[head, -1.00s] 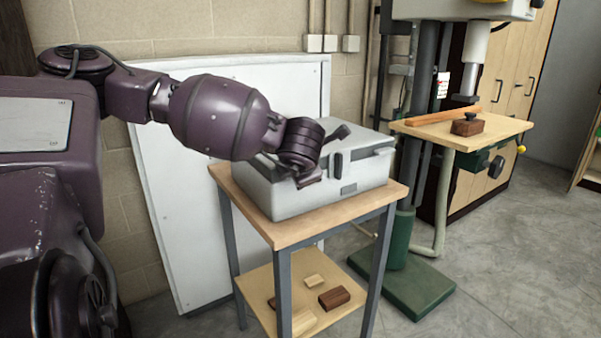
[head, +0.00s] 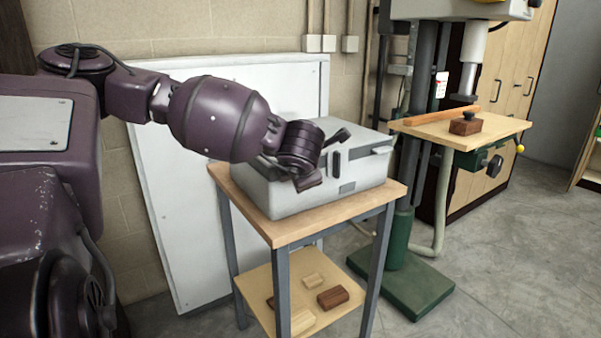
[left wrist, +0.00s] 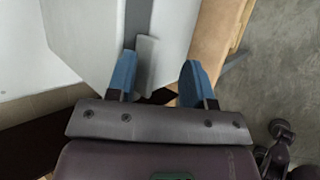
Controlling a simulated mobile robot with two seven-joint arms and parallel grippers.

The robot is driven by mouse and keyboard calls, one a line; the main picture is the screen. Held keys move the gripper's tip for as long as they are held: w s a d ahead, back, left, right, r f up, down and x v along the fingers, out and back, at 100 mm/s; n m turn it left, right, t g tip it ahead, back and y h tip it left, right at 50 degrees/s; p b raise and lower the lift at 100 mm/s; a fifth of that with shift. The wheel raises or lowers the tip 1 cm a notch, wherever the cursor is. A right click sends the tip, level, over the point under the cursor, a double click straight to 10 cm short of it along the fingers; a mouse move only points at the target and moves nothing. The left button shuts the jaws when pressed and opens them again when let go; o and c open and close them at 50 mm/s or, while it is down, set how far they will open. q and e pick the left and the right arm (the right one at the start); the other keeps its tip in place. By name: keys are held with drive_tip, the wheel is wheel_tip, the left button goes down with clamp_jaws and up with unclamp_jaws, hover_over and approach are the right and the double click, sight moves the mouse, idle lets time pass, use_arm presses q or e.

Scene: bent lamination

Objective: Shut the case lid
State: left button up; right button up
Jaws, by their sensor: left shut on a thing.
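The case (head: 310,192) is a pale grey box on a small wooden-topped table. Its top looks flat and down in the head view, but my arm hides part of it, so I cannot tell if the lid is fully seated. A dark latch (head: 337,162) shows on its front. My left gripper (head: 308,182) is at the case's near left side. In the left wrist view its blue fingers (left wrist: 160,78) stand apart beside the case, with a small pale tab (left wrist: 147,65) by the left finger. It is shut on this tab, though the contact is partly hidden. My right gripper is not in view.
The table (head: 275,232) has a lower shelf (head: 262,290) with several wood blocks. A green drill press (head: 400,285) with a wooden table (head: 480,135) stands at right. A white panel (head: 165,200) leans on the wall behind. The floor at right is clear.

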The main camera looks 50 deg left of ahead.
use_arm(q)
drive_tip(key=p+v, duration=0.1)
drive_tip(key=v, duration=0.9)
drive_tip(key=shift+s+d+r+p, duration=0.2)
drive_tip(key=shift+r+p, duration=0.05)
drive_tip(key=shift+p, duration=0.05)
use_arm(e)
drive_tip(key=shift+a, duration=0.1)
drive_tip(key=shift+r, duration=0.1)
